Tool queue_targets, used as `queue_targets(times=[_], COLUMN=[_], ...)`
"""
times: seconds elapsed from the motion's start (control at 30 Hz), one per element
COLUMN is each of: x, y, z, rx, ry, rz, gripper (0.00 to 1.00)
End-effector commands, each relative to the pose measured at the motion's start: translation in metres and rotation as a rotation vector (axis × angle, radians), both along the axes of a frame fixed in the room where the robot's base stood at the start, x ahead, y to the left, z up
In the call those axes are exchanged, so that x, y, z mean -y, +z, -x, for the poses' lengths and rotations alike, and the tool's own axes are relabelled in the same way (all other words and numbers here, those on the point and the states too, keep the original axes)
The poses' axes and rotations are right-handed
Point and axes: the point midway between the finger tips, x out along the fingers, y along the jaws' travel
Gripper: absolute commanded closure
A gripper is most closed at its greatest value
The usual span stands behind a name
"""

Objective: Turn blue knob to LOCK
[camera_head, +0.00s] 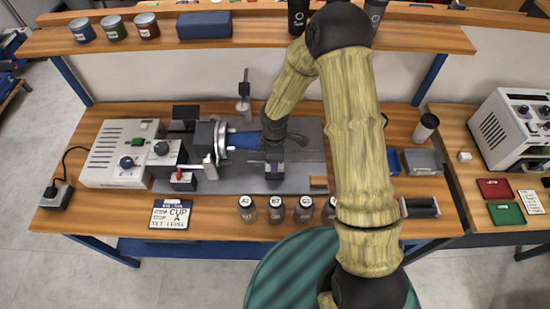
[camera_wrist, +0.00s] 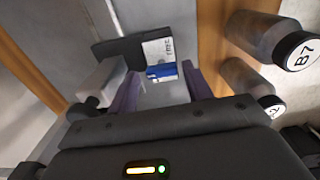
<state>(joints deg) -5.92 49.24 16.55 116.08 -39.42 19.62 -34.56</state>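A dark blue knob (camera_head: 126,162) sits on the front of the white control box (camera_head: 110,150) at the left of the bench. It is too small to read its setting. My gripper (camera_head: 274,170) points down over the grey base plate, well to the right of that box. In the wrist view, the two fingers of my gripper (camera_wrist: 160,92) stand apart with a gap between them. Just beyond the fingertips is a small blue piece (camera_wrist: 161,71) beside a white label (camera_wrist: 158,50); I cannot tell whether it is a knob. No LOCK mark is readable.
A blue cylinder (camera_head: 243,141) is in the chuck (camera_head: 207,138), left of my wrist. Labelled jars (camera_head: 246,208) stand along the bench front; jar B7 (camera_wrist: 268,40) is close on the right in the wrist view. A job card (camera_head: 171,214) lies front left.

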Motion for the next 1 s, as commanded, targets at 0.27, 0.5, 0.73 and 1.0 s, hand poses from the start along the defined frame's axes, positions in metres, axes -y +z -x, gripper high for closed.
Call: queue_targets(times=[0.27,0.5,0.73,1.0], x=[0.001,0.002,0.002,0.002], y=[-0.001,0.013,0.053,0.108], z=[0.002,0.001,0.001,0.001], rx=[-0.005,-0.003,-0.001,0.0], ry=[-0.003,-0.006,-0.006,-0.006], rz=[0.004,0.002,0.002,0.002], gripper=[0.44,0.44,0.44,0.44])
